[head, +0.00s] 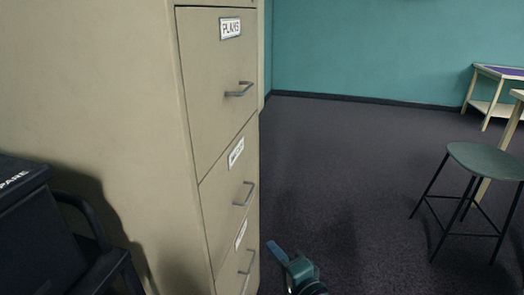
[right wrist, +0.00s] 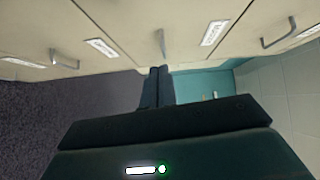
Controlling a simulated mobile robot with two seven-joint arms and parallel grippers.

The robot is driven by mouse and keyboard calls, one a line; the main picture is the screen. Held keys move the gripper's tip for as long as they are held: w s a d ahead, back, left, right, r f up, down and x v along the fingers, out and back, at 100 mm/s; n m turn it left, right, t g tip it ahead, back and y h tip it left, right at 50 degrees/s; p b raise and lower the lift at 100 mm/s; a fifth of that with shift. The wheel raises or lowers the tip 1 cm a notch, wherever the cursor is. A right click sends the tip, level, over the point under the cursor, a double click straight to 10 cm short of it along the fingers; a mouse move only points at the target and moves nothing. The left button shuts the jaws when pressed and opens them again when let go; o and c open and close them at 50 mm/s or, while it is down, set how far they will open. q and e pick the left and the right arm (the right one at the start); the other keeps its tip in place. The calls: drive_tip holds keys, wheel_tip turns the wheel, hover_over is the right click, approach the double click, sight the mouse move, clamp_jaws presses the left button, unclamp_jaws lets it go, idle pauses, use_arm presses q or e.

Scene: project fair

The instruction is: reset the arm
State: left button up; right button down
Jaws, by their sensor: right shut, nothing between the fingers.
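My right gripper (head: 278,253) shows at the bottom of the head view, in front of the lower drawers of a beige filing cabinet (head: 216,90). In the right wrist view the two dark fingers of the right gripper (right wrist: 157,70) are together with nothing between them. The cabinet's drawer fronts (right wrist: 130,30) run across the top of that view, with grey handles and white labels. All the cabinet drawers in view look shut. I cannot tell whether the fingers touch the cabinet. My left gripper is not in view.
A black case (head: 30,230) stands at the lower left against the cabinet's side. A stool (head: 485,160) with a green seat and black legs is at the right. A small table (head: 490,70) stands by the teal wall. The dark carpet (head: 345,160) between cabinet and stool is clear.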

drive_tip(key=s+d+f+n+g+h, duration=0.1)
drive_tip(key=s+d+f+n, duration=0.1)
drive_tip(key=s+d+n, duration=0.3)
drive_tip(key=s+d+f+n+h, duration=0.1)
drive_tip(key=s+f+n+h, duration=0.15)
drive_tip(key=s, duration=0.45)
use_arm(q)
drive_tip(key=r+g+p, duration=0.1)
drive_tip(key=p, duration=0.4)
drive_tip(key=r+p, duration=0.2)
drive_tip(key=p, duration=0.3)
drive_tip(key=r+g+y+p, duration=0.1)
drive_tip(key=p, duration=0.4)
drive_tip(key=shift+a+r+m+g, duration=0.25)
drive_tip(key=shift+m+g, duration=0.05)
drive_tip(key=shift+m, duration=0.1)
use_arm(e)
drive_tip(key=s+d+r+n+g+h, duration=0.1)
drive_tip(key=s+d+r+n+g, duration=0.3)
drive_tip(key=s, duration=0.4)
drive_tip(key=r+n, duration=0.1)
drive_tip(key=n, duration=0.1)
drive_tip(key=shift+d+n+h, duration=0.25)
drive_tip(key=shift+n+h, duration=0.1)
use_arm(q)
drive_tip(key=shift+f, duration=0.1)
use_arm(e)
drive_tip(key=shift+f, duration=0.15)
